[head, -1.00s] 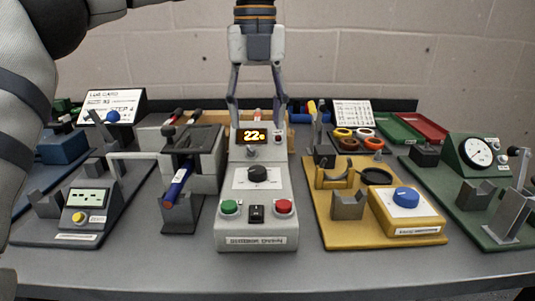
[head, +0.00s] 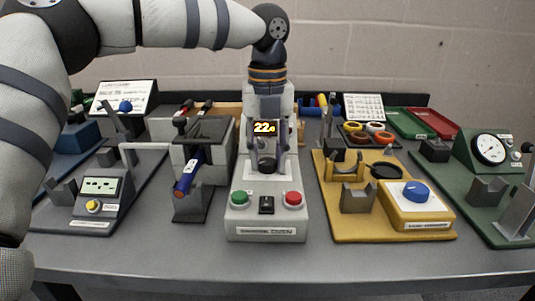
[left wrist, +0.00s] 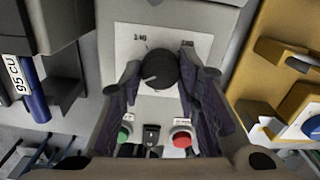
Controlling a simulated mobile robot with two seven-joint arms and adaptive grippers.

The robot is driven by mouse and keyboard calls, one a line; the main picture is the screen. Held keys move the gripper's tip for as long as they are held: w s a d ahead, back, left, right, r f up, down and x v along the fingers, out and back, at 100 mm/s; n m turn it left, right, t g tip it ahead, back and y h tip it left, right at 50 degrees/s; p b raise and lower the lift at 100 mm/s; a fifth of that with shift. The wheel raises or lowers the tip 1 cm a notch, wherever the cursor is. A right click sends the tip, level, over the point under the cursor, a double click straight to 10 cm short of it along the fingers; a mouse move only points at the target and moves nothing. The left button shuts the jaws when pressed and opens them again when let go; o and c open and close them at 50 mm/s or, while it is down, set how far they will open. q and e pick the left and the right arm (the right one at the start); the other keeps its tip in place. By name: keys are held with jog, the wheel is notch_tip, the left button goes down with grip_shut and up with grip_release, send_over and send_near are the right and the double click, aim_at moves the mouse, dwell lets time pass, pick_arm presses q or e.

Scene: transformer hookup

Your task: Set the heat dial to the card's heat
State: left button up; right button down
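The heat dial is a black knob (left wrist: 160,68) on a white plate of the grey oven unit (head: 267,222); the left wrist view shows scale marks around it. My left gripper (head: 267,160) points down over the dial. In the left wrist view my left gripper (left wrist: 159,65) is open, one finger on each side of the knob with small gaps. The oven's lit display (head: 264,128) reads about 22, partly framed by my fingers. My right gripper is not in view.
Green (head: 240,197) and red (head: 293,198) buttons and a black switch (head: 266,205) sit in front of the dial. A yellow station with a blue knob (head: 416,191) stands right. The table's front strip is clear.

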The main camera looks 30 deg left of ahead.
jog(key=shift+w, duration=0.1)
pick_arm(q)
jog(key=shift+r+m+p, duration=0.15)
jog(key=shift+m+p, duration=0.3)
jog(key=shift+m, duration=1.75)
jog(key=m, duration=0.5)
jog(key=shift+f, duration=0.2)
jog(key=m, duration=0.6)
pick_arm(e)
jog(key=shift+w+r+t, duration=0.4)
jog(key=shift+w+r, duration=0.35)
pick_arm(q)
jog(key=shift+m, duration=0.3)
jog(key=o, duration=1.2)
